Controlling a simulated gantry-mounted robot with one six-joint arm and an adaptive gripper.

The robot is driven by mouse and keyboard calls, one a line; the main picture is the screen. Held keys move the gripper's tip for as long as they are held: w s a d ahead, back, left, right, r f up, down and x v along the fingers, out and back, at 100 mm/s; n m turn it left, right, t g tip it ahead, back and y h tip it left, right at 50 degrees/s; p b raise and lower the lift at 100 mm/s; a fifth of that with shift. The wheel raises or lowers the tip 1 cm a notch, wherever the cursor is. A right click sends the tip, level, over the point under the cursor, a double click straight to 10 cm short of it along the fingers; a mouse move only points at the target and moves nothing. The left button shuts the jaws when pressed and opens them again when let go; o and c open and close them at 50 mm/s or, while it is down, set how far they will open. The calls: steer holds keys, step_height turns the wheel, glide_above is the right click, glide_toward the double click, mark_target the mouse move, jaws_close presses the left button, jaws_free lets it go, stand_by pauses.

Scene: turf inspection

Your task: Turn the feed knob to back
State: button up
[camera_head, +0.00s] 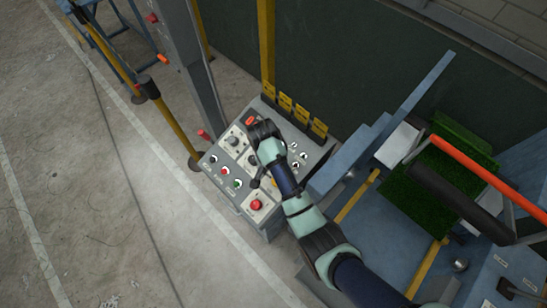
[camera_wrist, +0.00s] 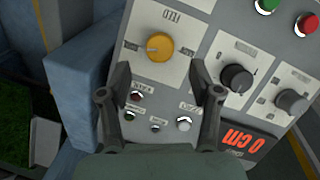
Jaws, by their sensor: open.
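The feed knob (camera_wrist: 159,46) is a round yellow knob on a pale plate marked FEED, in the upper middle of the wrist view. A small mark shows near its lower-left edge. The small labels on both sides of it are too blurred to read. In the head view the feed knob (camera_head: 274,183) is a bit of yellow-orange, partly hidden by my arm. My gripper (camera_wrist: 160,67) is open and empty. Its two dark fingers are spread wide, with the knob between and slightly beyond their tips in the picture. I cannot tell the height of the fingertips above the panel.
A blue frame and green turf (camera_head: 440,185) lie to the right; open floor lies left.

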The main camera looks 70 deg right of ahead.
steer(key=f, duration=0.4)
steer(key=s+f, duration=0.1)
steer(key=f, duration=0.1)
steer(key=shift+a+f, duration=0.1)
steer(key=shift+c, duration=0.3)
steer(key=shift+w, duration=0.1)
steer(key=c, duration=1.1)
